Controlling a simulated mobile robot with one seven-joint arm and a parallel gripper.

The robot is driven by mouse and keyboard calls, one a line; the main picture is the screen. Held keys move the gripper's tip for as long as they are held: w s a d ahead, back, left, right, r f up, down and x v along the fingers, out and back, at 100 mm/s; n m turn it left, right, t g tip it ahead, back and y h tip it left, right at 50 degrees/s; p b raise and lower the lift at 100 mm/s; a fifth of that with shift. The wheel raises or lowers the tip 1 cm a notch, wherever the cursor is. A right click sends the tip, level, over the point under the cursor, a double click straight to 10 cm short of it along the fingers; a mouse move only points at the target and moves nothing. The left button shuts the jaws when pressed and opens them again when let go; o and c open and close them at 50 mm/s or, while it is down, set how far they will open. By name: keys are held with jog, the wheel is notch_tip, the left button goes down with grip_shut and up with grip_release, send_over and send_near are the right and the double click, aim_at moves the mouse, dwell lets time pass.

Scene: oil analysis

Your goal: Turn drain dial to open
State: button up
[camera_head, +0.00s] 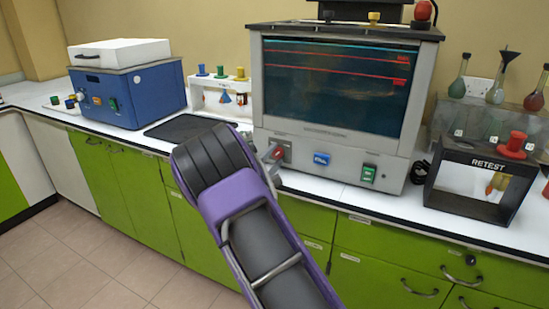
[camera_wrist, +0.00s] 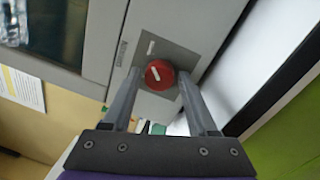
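The drain dial (camera_wrist: 159,74) is a round red knob with a white pointer mark, on a grey plate on the front of the large grey machine (camera_head: 400,115). In the wrist view the pointer mark is slanted. My gripper (camera_wrist: 160,76) is open, with one finger on each side of the dial. The fingertips are close to the machine's face; I cannot tell whether they touch the knob. In the head view the dial (camera_head: 278,153) shows small at the machine's lower left, and my arm hides most of my gripper.
A blue switch (camera_head: 321,158) and a green switch (camera_head: 368,173) sit right of the dial. A blue box device (camera_head: 130,90) and a white rack (camera_head: 210,97) stand to the left. A black RETEST stand (camera_head: 475,190) is at the right. Green cabinets (camera_head: 390,260) line the counter front.

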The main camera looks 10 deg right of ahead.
jog(key=shift+o, duration=1)
jog(key=v, duration=1.7)
jog(key=shift+s+p, duration=0.15)
jog(key=shift+p, duration=0.25)
jog(key=shift+a, duration=0.1)
